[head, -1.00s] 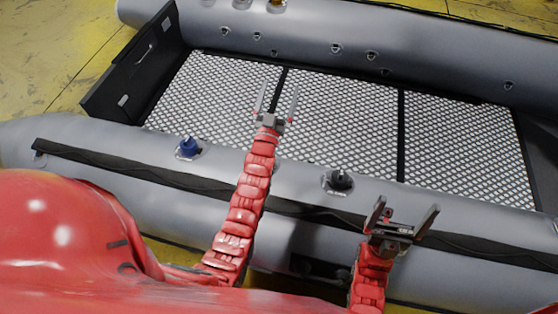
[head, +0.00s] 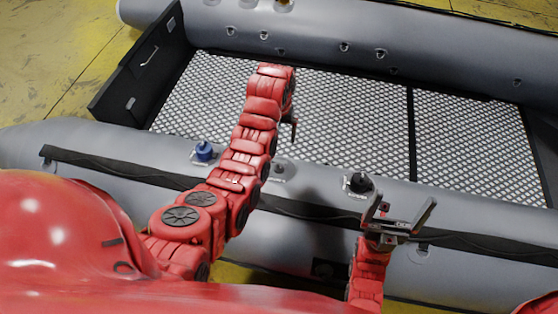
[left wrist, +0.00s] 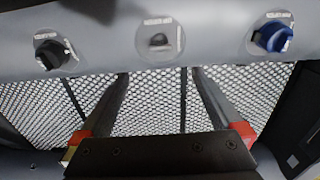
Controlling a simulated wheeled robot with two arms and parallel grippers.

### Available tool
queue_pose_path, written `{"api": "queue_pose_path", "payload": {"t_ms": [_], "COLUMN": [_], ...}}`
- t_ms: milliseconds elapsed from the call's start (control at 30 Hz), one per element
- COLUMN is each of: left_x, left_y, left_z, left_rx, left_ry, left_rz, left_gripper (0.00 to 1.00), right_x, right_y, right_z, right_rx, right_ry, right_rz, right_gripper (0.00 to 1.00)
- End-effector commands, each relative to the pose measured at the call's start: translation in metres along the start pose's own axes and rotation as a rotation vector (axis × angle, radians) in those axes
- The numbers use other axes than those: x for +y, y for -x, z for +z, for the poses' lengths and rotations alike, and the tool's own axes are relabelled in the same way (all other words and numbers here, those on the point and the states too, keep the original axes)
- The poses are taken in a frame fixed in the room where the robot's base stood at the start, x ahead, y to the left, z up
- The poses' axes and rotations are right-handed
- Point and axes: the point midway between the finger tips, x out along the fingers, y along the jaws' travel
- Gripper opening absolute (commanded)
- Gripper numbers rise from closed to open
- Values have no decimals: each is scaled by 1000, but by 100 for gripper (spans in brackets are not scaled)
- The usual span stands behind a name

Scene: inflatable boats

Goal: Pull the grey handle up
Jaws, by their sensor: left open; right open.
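The grey handle (head: 280,171) is a small knob on the near grey tube of the boat, between the blue knob (head: 204,151) and the black knob (head: 357,183). In the left wrist view the grey handle (left wrist: 159,41) lies beyond my open, empty left fingers (left wrist: 158,75), roughly centred between them and apart from them. In the head view my left gripper (head: 292,130) points down over the boat floor, just beyond the handle, mostly hidden by my arm. My right gripper (head: 402,203) is open and empty near the black knob.
The boat's mesh floor (head: 340,115) is clear. A black transom board (head: 135,75) closes its left end. The far tube (head: 430,45) carries several small fittings. A black strip (head: 120,170) runs along the near tube.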

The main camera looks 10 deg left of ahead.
Motion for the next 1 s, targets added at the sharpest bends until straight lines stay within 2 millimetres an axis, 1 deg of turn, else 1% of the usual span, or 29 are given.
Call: {"api": "queue_pose_path", "payload": {"t_ms": [167,200,233,300,500,700,933,1000], "left_x": [0,0,0,0,1,0,0,0], "left_y": [-32,-36,-43,-58,-93,-119,-143,-155], "left_z": [1,1,1,1,1,-1,-1,-1], "left_rx": [-3,-5,-5,-3,-4,0,3,0], "left_ry": [0,0,0,0,-1,-1,0,-1], "left_rz": [0,-1,-1,0,0,-1,0,0], "left_gripper": [100,100,100,100,100,100,100,100], "right_x": [-1,0,0,0,0,0,0,-1], "right_y": [15,7,6,4,3,5,9,19], "right_z": [2,1,1,1,0,1,2,3], "right_rx": [0,0,0,0,0,0,0,0], "right_ry": [0,0,0,0,0,0,0,0], "right_rz": [0,0,0,0,0,0,0,0], "right_gripper": [100,100,100,100,100,100,100,100]}}
